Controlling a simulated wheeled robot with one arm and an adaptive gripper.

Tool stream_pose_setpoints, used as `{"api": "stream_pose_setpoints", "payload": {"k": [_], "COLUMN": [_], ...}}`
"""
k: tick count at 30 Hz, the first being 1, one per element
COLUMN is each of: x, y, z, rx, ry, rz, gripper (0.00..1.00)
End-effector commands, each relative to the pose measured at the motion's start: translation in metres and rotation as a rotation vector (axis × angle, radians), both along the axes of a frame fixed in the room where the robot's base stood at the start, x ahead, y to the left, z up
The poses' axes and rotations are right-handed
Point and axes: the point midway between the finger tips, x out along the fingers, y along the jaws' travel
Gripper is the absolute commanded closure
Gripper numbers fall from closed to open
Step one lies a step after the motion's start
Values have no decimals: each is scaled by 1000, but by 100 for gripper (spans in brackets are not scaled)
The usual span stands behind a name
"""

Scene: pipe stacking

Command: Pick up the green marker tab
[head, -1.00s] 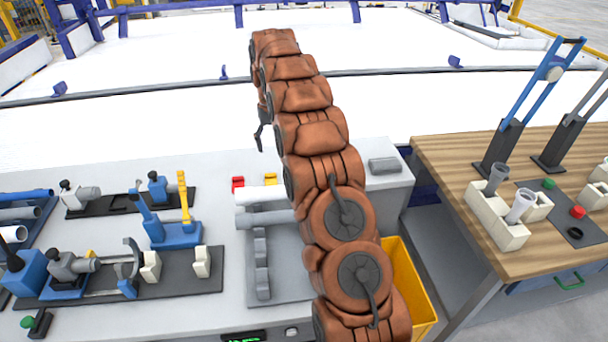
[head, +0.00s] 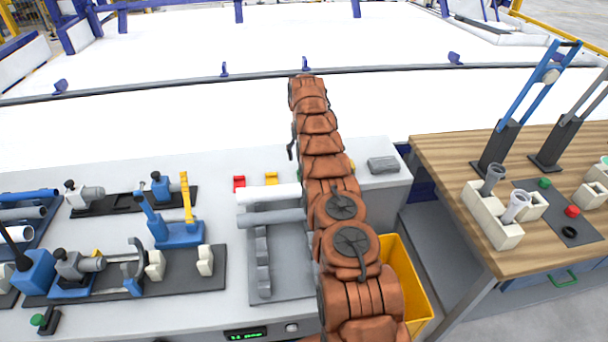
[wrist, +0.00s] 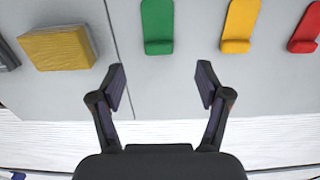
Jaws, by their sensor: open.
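The green marker tab (wrist: 157,27) lies flat on the grey bench top at the top of the wrist view. My gripper (wrist: 162,82) is open and empty, its two fingers spread. In that picture the tab is just beyond the fingertips, roughly in line with the gap between them, and apart from them.
A yellow tab (wrist: 240,25) and a red tab (wrist: 305,28) lie beside the green one. A yellow block (wrist: 57,48) lies on the other side. Pipes (head: 270,218) rest on a grey holder near my arm. A yellow bin (head: 405,285) stands below the bench's right end.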

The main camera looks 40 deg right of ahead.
Motion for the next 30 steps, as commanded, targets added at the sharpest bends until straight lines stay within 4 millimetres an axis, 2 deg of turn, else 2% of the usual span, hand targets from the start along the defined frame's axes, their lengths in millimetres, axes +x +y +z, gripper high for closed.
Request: {"api": "stream_pose_setpoints", "payload": {"k": [12, 30], "x": [-1, -4], "y": [-1, -3], "z": [-27, -51], "rx": [-1, -1], "ry": [0, 0], "rz": [-1, -4], "gripper": [24, 24]}}
